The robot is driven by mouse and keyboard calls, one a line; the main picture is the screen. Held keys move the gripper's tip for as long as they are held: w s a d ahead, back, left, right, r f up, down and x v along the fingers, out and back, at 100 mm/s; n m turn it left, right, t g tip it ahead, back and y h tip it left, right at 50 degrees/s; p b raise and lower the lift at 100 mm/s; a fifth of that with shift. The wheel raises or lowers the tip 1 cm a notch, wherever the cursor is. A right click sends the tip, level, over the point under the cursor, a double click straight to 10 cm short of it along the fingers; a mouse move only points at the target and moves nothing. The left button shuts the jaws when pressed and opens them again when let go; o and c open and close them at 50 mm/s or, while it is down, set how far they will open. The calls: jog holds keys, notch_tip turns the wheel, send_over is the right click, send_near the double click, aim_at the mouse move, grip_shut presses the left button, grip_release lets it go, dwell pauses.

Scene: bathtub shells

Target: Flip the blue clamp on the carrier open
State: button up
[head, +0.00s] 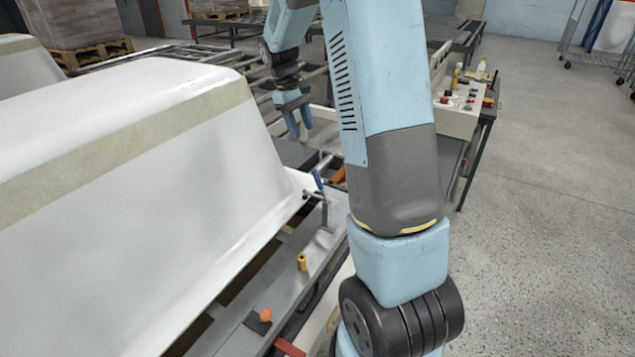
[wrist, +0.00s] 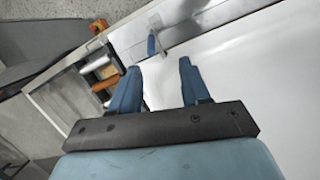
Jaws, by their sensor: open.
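The clamp (head: 317,181) has a blue handle on a grey metal bracket. It stands on the grey carrier (head: 283,288), beside the near end of the white bathtub shell (head: 190,180), and its handle looks tilted. In the wrist view the clamp's blue handle (wrist: 152,44) lies just beyond my fingertips, roughly between them. My gripper (head: 300,134) is open and empty, above and behind the clamp in the head view. Its two blue fingers also show in the wrist view (wrist: 158,68), apart from the clamp. Whether the clamp's tip touches the shell is too small to tell.
A yellow pin (head: 302,262) and an orange ball knob (head: 265,315) stand on the carrier nearer me. A control desk (head: 455,115) with buttons and bottles is to the right. Roller conveyors lie behind.

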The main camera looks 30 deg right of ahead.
jog(key=g, duration=0.2)
send_near(318, 181)
jog(key=shift+n+h, duration=0.3)
jog(key=shift+n, duration=0.1)
jog(key=x, duration=0.7)
jog(key=w+x, duration=0.1)
jog(key=x, duration=0.2)
jog(key=shift+a+f, duration=0.1)
jog(key=shift+f, duration=0.35)
jog(key=shift+s, duration=0.1)
grip_shut()
